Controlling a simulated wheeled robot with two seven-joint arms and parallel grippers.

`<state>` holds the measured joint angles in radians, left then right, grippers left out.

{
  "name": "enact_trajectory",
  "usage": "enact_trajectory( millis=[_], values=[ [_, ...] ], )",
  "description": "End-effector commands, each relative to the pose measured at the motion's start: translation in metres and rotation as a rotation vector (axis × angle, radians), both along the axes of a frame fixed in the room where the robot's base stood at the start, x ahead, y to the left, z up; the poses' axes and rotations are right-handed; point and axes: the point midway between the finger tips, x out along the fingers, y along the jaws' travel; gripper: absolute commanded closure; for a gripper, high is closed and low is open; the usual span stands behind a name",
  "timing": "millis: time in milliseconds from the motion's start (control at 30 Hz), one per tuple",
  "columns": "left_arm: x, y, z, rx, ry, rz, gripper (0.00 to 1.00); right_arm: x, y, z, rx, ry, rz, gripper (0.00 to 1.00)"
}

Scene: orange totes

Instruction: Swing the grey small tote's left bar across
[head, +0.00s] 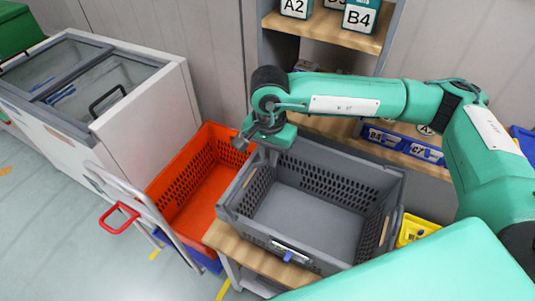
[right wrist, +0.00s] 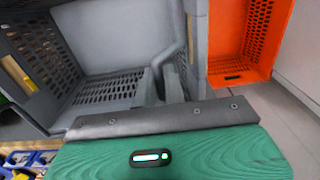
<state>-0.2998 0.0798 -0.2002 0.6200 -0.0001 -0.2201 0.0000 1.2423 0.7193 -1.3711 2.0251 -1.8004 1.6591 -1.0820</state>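The grey small tote (head: 318,258) stands upright and empty on a wooden-topped stand in the head view. Its near-left wall and inside also show in the right wrist view (right wrist: 110,90). A grey bent bar (right wrist: 180,38) runs along the tote's left side in the right wrist view. In the head view this bar is hard to make out against the left rim. My right gripper (head: 243,141) is at the tote's back left corner, close above the rim. Its fingers (right wrist: 172,82) are close to the bar; whether they touch it is unclear. My left gripper is out of view.
An orange tote (head: 170,179) stands close to the grey tote's left, with a cart's red handle (head: 119,218) beyond. A shelf (head: 325,32) with labelled bins is behind. A yellow bin (head: 416,230) is at the right. A white chest freezer (head: 150,105) is at the left.

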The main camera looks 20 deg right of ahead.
Motion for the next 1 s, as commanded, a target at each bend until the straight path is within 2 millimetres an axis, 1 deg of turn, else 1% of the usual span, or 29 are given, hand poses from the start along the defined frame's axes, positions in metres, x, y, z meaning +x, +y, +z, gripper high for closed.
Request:
enact_trajectory(
  millis=[233,567,833,1000],
  values=[
    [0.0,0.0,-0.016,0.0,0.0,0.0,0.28,-0.009,-0.01,-0.01,-0.001,-0.001,-0.001,0.93],
    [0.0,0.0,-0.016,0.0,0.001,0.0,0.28,-0.012,-0.012,-0.009,-0.001,-0.001,-0.001,0.93],
    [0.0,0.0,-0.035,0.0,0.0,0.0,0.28,-0.021,-0.021,-0.023,-0.001,0.001,-0.001,0.93],
    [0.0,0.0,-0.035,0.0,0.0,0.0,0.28,-0.022,-0.022,-0.022,0.0,0.0,0.0,0.93]
  ],
)
